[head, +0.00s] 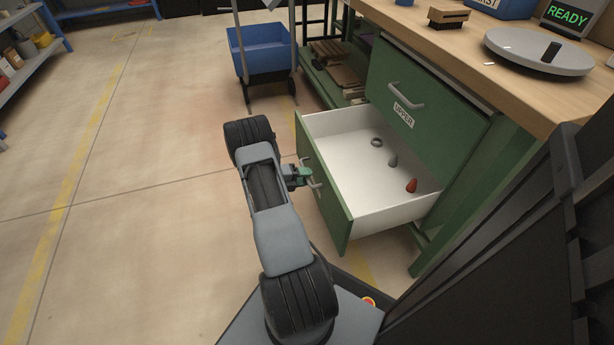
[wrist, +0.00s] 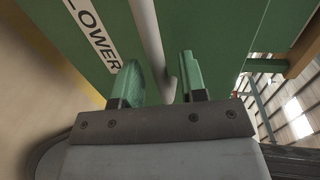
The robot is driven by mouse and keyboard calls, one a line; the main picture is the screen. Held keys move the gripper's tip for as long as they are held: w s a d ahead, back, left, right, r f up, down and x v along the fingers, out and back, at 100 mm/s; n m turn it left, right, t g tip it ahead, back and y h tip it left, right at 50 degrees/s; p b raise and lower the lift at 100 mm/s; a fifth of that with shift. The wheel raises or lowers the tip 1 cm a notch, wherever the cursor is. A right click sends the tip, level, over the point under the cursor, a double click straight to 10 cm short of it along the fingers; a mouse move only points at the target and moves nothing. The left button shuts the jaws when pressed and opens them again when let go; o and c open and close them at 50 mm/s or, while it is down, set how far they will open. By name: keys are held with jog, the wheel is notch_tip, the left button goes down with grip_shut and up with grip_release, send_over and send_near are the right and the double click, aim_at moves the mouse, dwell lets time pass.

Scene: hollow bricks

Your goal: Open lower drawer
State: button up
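The lower drawer (head: 327,195) stands pulled well out of the green cabinet, its white inside showing in the head view. The LOWER label (wrist: 95,37) is on its green front (wrist: 205,35) in the wrist view. Its grey bar handle (wrist: 150,40) runs between the two green fingers of my gripper (wrist: 160,78). The fingers are apart, with a visible gap between the left finger and the bar. In the head view my gripper (head: 304,175) is at the drawer front, partly hiding the handle.
A grey ring (head: 376,142), a small grey piece (head: 393,161) and a red piece (head: 411,185) lie in the drawer. The upper drawer (head: 425,95) above is shut. A blue bin cart (head: 262,50) stands behind. Floor to the left is clear.

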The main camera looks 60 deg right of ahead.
jog(key=p+v, duration=0.3)
jog(key=v, duration=1)
jog(key=a+r+m+t+y+p, duration=0.2)
jog(key=a+r+m+p, duration=0.3)
jog(key=r, duration=0.6)
jog(key=a+r+m+t+y+p, duration=0.15)
jog(key=a+r+m+p, duration=0.35)
jog(key=r, duration=0.6)
jog(key=a+r+m+t+y+p, duration=0.1)
jog(key=a+r+m+y+p, duration=0.15)
jog(key=r+p, duration=0.65)
jog(key=s+a+r+m+t+y+p, duration=0.3)
jog(key=a+r+m+p, duration=0.4)
jog(key=r, duration=0.7)
jog(key=s+a+r+m+t+y+p, duration=0.3)
jog(key=a+r+m+t+p, duration=0.3)
jog(key=a+r, duration=0.5)
notch_tip(320, 180, up, 4)
jog(key=shift+s+a+r+m+p, duration=0.1)
jog(key=shift+s+a+m+p, duration=0.25)
jog(key=shift+s+m+p, duration=0.55)
jog(key=shift+d+m, duration=0.1)
jog(key=shift+m, duration=0.15)
